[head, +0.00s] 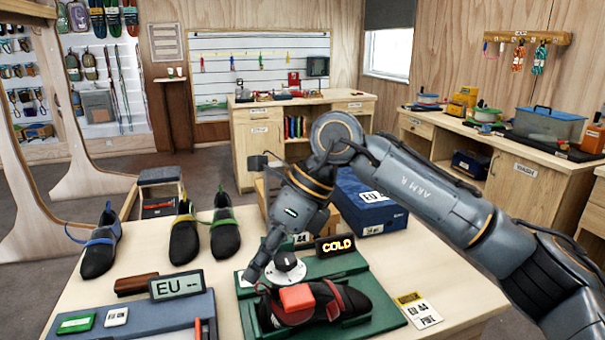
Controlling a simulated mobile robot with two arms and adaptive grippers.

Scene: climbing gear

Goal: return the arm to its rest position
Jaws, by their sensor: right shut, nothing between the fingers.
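My right arm (430,190) reaches in from the right edge, bends high over the table and comes down toward a green device. My right gripper (252,275) is shut and empty, its tip low, just left of a dark knob on a white dial (289,266). I cannot tell whether it touches the device. The green device (385,312) holds a dark shoe (352,298) with red straps and a red block (297,298) on top. Its display (336,248) reads COLD. My left gripper is not in view.
The wooden table (440,265) also bears several dark shoes (184,238), a blue-grey unit (140,320) with an EU display (177,285), a brown brush-like block (136,284), a blue box (368,205) and a card (419,311). Bare tabletop lies at the right. Workbenches (300,105) stand behind.

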